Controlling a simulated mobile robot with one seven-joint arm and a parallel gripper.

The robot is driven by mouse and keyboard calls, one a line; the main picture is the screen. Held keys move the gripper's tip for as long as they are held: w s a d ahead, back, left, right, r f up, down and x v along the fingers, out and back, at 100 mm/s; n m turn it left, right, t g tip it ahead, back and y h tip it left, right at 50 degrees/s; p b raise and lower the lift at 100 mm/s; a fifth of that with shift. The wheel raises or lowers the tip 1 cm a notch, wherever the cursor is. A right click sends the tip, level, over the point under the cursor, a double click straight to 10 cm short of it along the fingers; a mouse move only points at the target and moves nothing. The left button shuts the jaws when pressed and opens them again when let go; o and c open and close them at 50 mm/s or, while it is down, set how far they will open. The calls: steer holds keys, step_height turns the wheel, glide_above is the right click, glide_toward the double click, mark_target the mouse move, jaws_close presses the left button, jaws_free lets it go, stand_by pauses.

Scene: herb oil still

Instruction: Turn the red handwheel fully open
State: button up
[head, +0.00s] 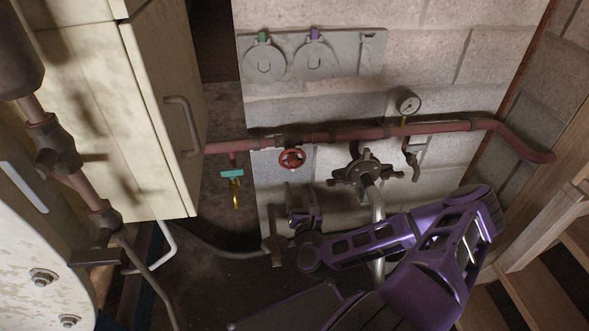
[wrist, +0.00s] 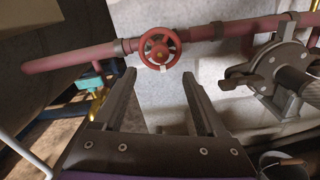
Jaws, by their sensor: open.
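The red handwheel (head: 292,159) sits on the front of a red pipe that runs across the block wall in the head view. It also shows in the wrist view (wrist: 160,47), a spoked wheel with a pale hub piece at its lower edge. My gripper (head: 304,212) is below the wheel in the head view. In the wrist view my gripper (wrist: 160,84) is open and empty, its two fingers apart and pointing toward the wheel. The wheel appears just beyond and between the fingertips. I see no contact with it.
The red pipe (head: 345,134) bears a pressure gauge (head: 408,103). A grey metal fitting (head: 364,171) sits right of the wheel, and a teal-handled valve (head: 232,174) hangs to its left. A cream cabinet (head: 158,120) stands at left. Wooden stairs (head: 545,235) are at right.

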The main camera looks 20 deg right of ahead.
mark_target(294, 166)
steer(key=x, duration=0.9)
steer(key=shift+w, duration=0.15)
jaws_close()
